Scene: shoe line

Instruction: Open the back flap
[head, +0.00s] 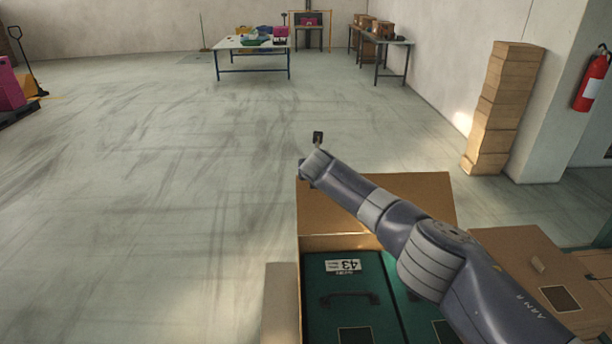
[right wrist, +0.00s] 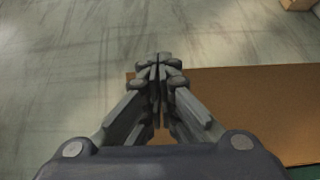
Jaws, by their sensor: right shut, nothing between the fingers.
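An open cardboard box stands at the bottom of the head view, with green shoe boxes (head: 345,290) inside. Its back flap (head: 425,190) leans outward at the far side, clear of the opening. My right arm crosses over the box and hides part of the flap. My right gripper (head: 318,137) is shut and empty, just beyond the flap's far left edge. In the right wrist view the gripper (right wrist: 158,66) has its fingers together near the left end of the flap (right wrist: 245,105). My left gripper is not in view.
The left flap (head: 280,300) and right flap (head: 530,262) are also folded outward. A stack of cartons (head: 503,105) stands by the right wall, near a fire extinguisher (head: 591,80). Tables (head: 253,66) stand far back.

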